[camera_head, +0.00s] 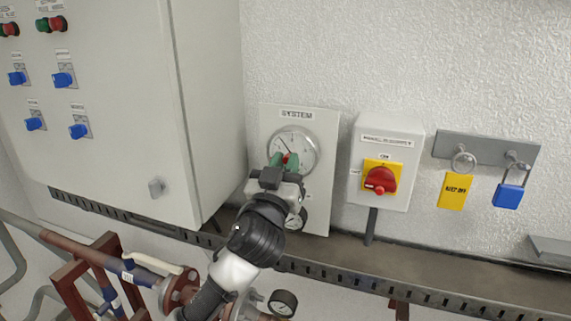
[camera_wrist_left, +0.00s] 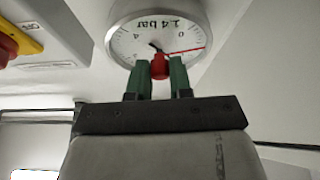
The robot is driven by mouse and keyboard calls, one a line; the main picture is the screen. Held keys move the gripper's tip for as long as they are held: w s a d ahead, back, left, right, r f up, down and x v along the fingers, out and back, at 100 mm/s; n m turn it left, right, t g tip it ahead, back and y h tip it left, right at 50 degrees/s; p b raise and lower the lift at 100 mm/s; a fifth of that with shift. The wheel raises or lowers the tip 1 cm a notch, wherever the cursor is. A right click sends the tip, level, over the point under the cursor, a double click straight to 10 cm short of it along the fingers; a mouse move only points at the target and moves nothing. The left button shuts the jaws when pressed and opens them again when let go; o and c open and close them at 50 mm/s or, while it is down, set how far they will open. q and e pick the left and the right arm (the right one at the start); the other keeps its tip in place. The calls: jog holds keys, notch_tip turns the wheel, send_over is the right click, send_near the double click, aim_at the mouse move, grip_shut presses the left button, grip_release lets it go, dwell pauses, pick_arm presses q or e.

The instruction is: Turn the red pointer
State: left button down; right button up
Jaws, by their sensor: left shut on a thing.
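The round gauge (camera_head: 299,139) has a white dial and hangs on the white SYSTEM panel (camera_head: 318,190). In the left wrist view the dial (camera_wrist_left: 135,41) appears upside down, with a thin red pointer (camera_wrist_left: 187,51) reaching to the right and a short dark needle near the centre. A red knob (camera_wrist_left: 159,67) sits at the lower middle of the dial. My left gripper (camera_head: 284,161) has green fingertips. They are shut on the red knob, one on each side, as the left wrist view (camera_wrist_left: 160,78) shows. The gripper hides the lower part of the dial in the head view.
A grey cabinet (camera_head: 215,110) stands close on the left. A red and yellow switch box (camera_head: 382,140) is on the right, with a yellow tag (camera_head: 454,191) and blue padlock (camera_head: 508,195) beyond.

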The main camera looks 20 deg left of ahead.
pick_arm(q)
jog(key=shift+m, duration=0.4)
jog(key=m+g+h, duration=0.1)
jog(key=m+h, duration=0.1)
jog(key=m, duration=0.3)
jog(key=m+g+h, duration=0.1)
jog(key=m+h, duration=0.2)
jog(key=m, duration=0.3)
jog(key=m+g+h, duration=0.1)
jog(key=m+h, duration=0.1)
jog(key=m, duration=0.3)
jog(key=shift+a+r+m+g+h, duration=0.1)
jog(key=shift+a+m+g+h, duration=0.1)
jog(key=shift+m+g+h, duration=0.15)
jog(key=c, duration=1)
grip_release()
